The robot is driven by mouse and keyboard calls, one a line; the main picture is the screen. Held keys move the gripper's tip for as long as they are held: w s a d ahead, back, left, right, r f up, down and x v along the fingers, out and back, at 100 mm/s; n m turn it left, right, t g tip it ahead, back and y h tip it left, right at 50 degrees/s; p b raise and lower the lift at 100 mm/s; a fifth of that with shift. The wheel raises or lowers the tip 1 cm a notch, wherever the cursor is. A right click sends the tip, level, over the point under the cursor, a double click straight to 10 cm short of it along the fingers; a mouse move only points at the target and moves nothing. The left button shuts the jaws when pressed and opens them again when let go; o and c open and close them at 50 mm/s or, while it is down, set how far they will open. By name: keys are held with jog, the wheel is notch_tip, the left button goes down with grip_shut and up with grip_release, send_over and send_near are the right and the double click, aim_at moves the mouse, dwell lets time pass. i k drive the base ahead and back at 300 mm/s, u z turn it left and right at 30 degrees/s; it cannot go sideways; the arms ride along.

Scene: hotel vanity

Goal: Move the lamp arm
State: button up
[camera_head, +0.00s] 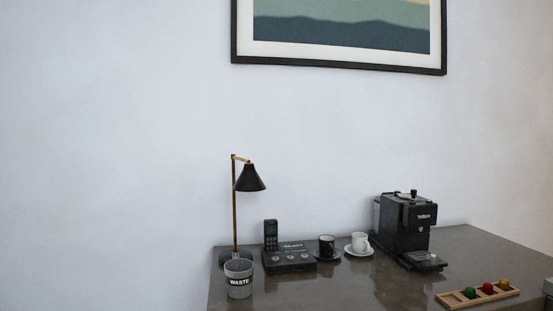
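A desk lamp stands at the left back of the dark vanity top (330,288). It has a thin brass pole (234,212), a short brass lamp arm (242,158) at the top and a black cone shade (250,179). The lamp arm points right and a little down, and the shade hangs from its right end with the opening downward. The lamp's dark base (225,258) is partly hidden behind a grey waste cup. My gripper is not in view.
The grey cup marked WASTE (239,280) stands in front of the lamp. Right of it are a black phone (288,258), a black cup (327,246), a white cup (359,241), a black coffee machine (405,229) and a wooden tray (455,301) with coloured balls. The front middle is clear.

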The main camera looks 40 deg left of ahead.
aim_at(249, 181)
jog(key=u, duration=0.2)
jog(key=i, duration=0.65)
jog(key=u, duration=0.5)
